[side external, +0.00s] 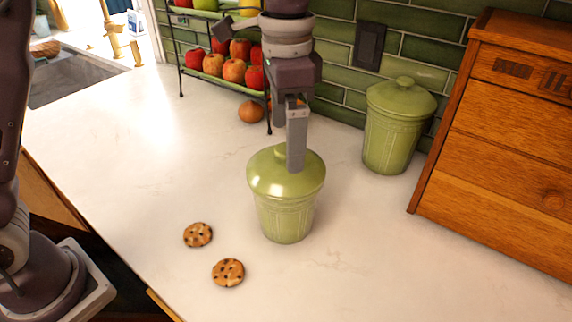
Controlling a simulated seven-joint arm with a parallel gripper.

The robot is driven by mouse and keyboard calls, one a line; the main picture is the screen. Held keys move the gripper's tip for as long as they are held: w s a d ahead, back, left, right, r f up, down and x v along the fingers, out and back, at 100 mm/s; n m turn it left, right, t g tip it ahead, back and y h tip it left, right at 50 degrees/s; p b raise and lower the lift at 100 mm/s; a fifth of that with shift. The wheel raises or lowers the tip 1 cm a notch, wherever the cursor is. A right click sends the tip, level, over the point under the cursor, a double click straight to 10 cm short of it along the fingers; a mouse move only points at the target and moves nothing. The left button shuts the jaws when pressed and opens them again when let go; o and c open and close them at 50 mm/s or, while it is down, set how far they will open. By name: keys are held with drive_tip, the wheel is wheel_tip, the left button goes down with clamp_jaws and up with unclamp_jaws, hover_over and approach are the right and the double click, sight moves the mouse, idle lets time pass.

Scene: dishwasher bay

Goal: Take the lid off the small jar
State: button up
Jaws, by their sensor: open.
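The small green jar (285,215) stands upright on the white counter, with its domed green lid (265,180) on top. My gripper (291,160) points straight down over this lid, open. Its near finger reaches down in front of the lid and partly hides the lid's knob (279,151). The other fingertip is hard to make out, and I cannot tell whether the fingers touch the knob. A similar, larger-looking green jar (390,135) with its lid on stands farther back by the tiled wall.
Two cookies (198,235) lie on the counter in front of the small jar. A wooden cabinet (500,150) stands at the right. A fruit rack (220,85) and an onion (251,112) are behind my gripper. A sink (75,78) is at the far left. The left counter is clear.

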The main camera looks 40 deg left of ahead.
sight(267, 172)
wheel_tip(267, 172, down, 4)
drive_tip(key=shift+a+f, duration=0.1)
drive_tip(key=c, duration=1.8)
